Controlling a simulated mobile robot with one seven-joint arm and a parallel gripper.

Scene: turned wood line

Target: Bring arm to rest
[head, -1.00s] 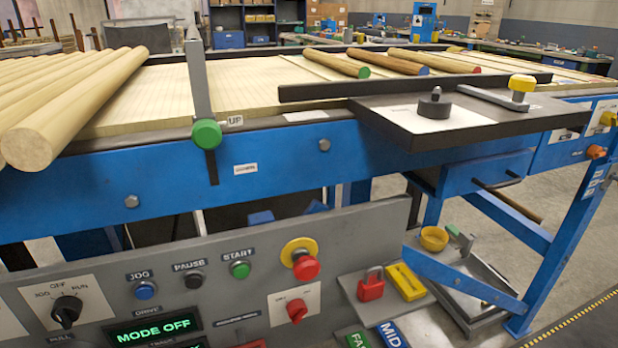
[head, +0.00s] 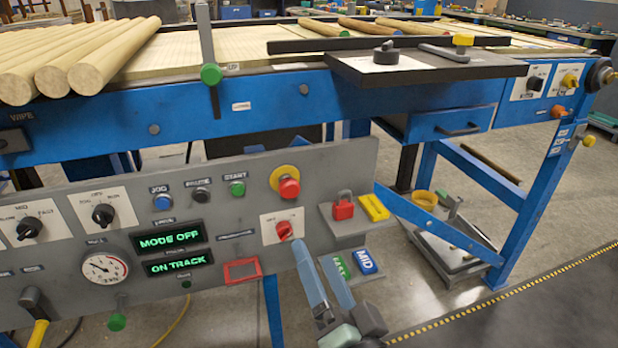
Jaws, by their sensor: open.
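My gripper (head: 314,250) is at the bottom middle of the head view, with two blue-grey fingers pointing up at the grey control panel (head: 345,165). The fingers are apart and nothing shows between them. The left fingertip is just below the red rotary knob (head: 284,231) on its white plate; I cannot tell whether they touch. The rest of my arm is mostly out of the frame. The panel displays read MODE OFF (head: 168,238) and ON TRACK (head: 179,263).
A red padlock (head: 343,209) and a yellow block (head: 374,207) sit on a ledge right of the knob. Green FAST (head: 341,264) and blue MID (head: 364,261) tags lie close by my gripper. The blue conveyor frame (head: 265,108) stands behind. Floor is clear at lower right.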

